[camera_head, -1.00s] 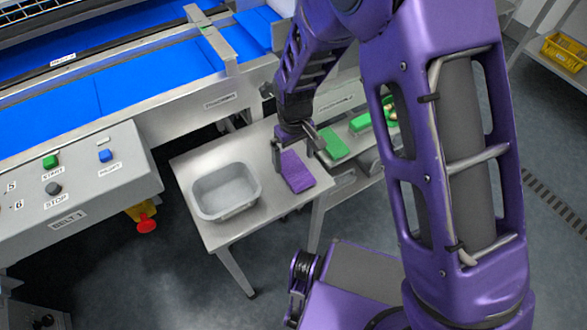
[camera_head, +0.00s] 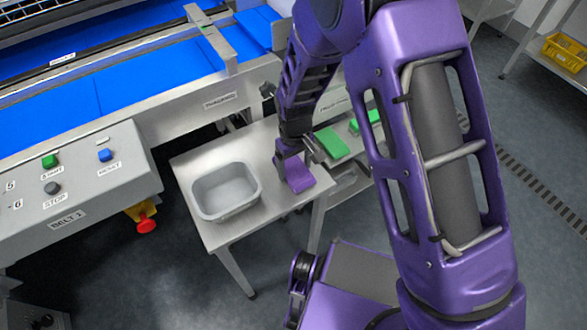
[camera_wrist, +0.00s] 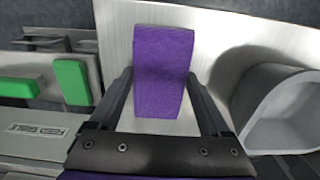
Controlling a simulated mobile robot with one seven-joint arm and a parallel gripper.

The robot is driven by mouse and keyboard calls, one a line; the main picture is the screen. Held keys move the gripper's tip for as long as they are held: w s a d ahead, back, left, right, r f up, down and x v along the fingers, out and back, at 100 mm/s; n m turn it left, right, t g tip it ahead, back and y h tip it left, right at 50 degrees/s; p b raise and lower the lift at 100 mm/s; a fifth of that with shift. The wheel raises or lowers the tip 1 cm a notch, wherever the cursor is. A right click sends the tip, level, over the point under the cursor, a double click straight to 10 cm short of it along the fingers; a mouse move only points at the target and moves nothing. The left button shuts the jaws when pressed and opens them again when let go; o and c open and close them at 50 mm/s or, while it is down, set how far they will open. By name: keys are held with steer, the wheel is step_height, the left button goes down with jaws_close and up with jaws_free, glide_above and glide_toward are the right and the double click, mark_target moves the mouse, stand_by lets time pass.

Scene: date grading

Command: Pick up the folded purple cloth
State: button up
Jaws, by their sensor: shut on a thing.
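The folded purple cloth (camera_head: 299,178) lies on the steel table (camera_head: 232,232), near its right edge. In the wrist view the cloth (camera_wrist: 161,70) sits between the two dark fingers of my gripper (camera_wrist: 163,100). My gripper (camera_head: 292,160) is down at the cloth in the head view and is shut on it. The gripper covers the far part of the cloth there. I cannot tell any gap between cloth and table.
A grey tub (camera_head: 226,192) stands on the same table, left of the cloth; it also shows in the wrist view (camera_wrist: 282,108). A green folded cloth (camera_head: 332,143) lies on a neighbouring surface to the right. A blue conveyor belt (camera_head: 130,85) runs behind.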

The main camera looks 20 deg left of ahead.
mark_target(295, 169)
step_height(295, 169, up, 10)
steer(key=shift+p, duration=0.45)
